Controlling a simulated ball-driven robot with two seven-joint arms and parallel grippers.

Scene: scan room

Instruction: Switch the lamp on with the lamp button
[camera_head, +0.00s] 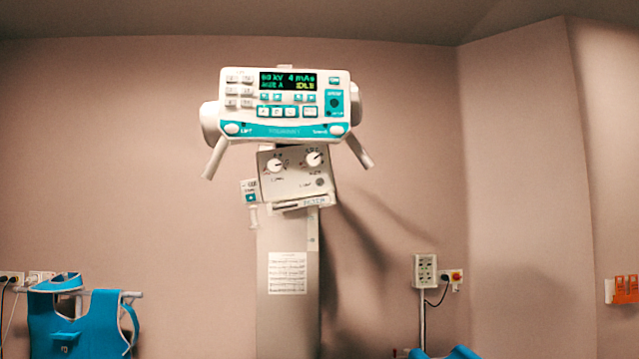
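The x-ray unit's control head (285,105) faces me near the middle of the view, with a lit green and yellow display (288,82). Below it hangs a collimator box (297,178) with two white knobs. A small round grey button (320,182) sits at the box's lower right, with a label beside it that seems to read "LIGHT"; it looks like the lamp button. No lamp glow shows on the box. Neither of my grippers is in view.
A pale column (288,320) with a paper sheet stands below the box. Two handles (215,158) angle down from the head. A blue apron (80,325) hangs at lower left. Wall sockets (425,270) are at right. Open space lies either side of the column.

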